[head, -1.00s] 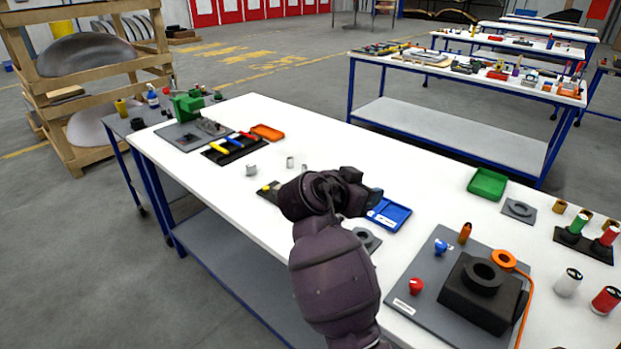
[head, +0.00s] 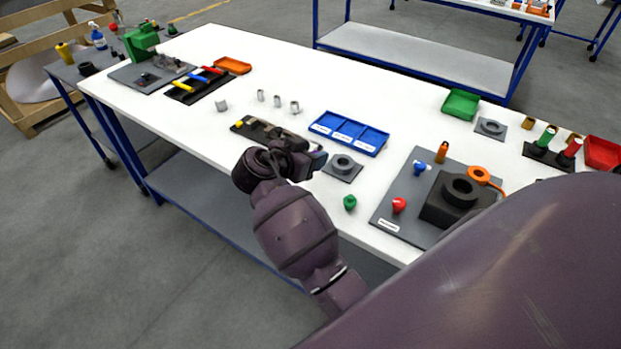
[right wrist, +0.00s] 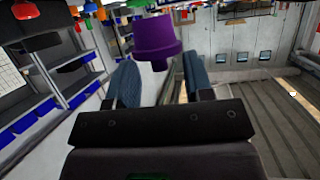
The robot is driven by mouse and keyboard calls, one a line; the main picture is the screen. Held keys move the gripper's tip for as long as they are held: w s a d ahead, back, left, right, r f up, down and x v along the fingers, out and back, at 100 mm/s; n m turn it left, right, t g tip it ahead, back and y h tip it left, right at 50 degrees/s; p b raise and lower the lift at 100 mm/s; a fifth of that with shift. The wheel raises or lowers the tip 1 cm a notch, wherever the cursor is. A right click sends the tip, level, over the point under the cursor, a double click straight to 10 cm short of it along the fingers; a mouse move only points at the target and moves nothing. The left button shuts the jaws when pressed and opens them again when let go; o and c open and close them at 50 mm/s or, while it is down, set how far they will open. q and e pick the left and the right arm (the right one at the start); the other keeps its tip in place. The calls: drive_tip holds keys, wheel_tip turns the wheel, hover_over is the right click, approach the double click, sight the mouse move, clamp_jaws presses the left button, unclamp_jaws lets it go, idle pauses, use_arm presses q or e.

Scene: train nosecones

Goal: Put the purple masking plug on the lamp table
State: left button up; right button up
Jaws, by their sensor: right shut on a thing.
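The purple masking plug (right wrist: 157,40) is at the fingertips of my right gripper (right wrist: 160,78) in the right wrist view, and the gripper is shut on it. In the head view my right gripper (head: 314,160) is over the front part of a long white table (head: 290,70), beside a grey plate with a ring (head: 343,167). The plug cannot be made out there. No lamp is recognisable, so I cannot tell which table is the lamp table. My left gripper is not in view.
A green plug (head: 349,203) stands near the front edge. A grey board (head: 407,183) holds a red plug (head: 399,205), a blue plug (head: 422,168) and a black block (head: 450,208). A blue tray (head: 348,133) lies behind the gripper. Another white-topped table (head: 425,15) stands behind.

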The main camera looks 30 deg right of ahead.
wheel_tip(320, 180, down, 4)
drive_tip(key=shift+f, duration=0.1)
wheel_tip(320, 180, down, 4)
drive_tip(key=shift+f, duration=0.4)
drive_tip(key=shift+f+b, duration=0.15)
drive_tip(key=shift+b, duration=0.15)
drive_tip(key=o, duration=0.9)
